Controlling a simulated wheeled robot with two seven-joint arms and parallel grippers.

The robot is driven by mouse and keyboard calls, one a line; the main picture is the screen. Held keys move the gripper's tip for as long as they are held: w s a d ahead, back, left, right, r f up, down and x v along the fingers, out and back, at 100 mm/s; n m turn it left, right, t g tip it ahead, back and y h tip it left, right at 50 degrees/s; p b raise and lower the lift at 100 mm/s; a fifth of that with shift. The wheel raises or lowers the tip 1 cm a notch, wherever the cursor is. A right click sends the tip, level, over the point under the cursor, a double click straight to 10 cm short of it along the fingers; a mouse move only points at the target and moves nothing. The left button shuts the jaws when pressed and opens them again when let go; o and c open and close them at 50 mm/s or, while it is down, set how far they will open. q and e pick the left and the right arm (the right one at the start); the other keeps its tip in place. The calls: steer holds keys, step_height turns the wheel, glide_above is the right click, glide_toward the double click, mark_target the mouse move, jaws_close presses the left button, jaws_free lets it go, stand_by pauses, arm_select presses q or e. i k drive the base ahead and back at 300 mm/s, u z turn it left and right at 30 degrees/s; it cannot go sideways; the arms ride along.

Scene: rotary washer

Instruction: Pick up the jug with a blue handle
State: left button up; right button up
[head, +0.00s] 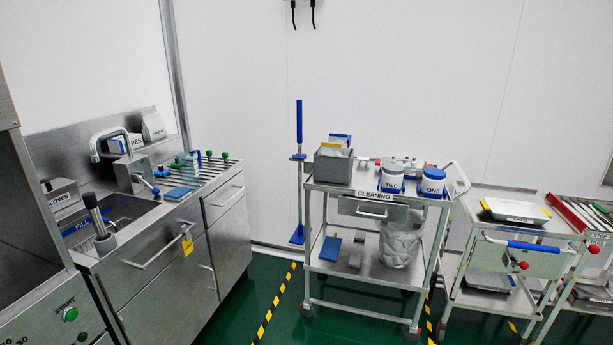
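I cannot clearly make out a jug with a blue handle. A small pale blue item (192,165) stands on the drainboard beside the sink, too small to identify. Neither of my grippers is in view.
The steel sink counter (143,221) with a tap (108,140) runs along the left. The cleaning cart (340,188) stands in the middle, beside a blue-handled pole tool (299,125). Another cart (530,247) stands right. Green floor (268,308) is free between counter and cart.

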mark_target(186, 160)
steer(key=z, duration=0.15)
steer(key=i, duration=2.35)
steer(key=u, duration=0.4)
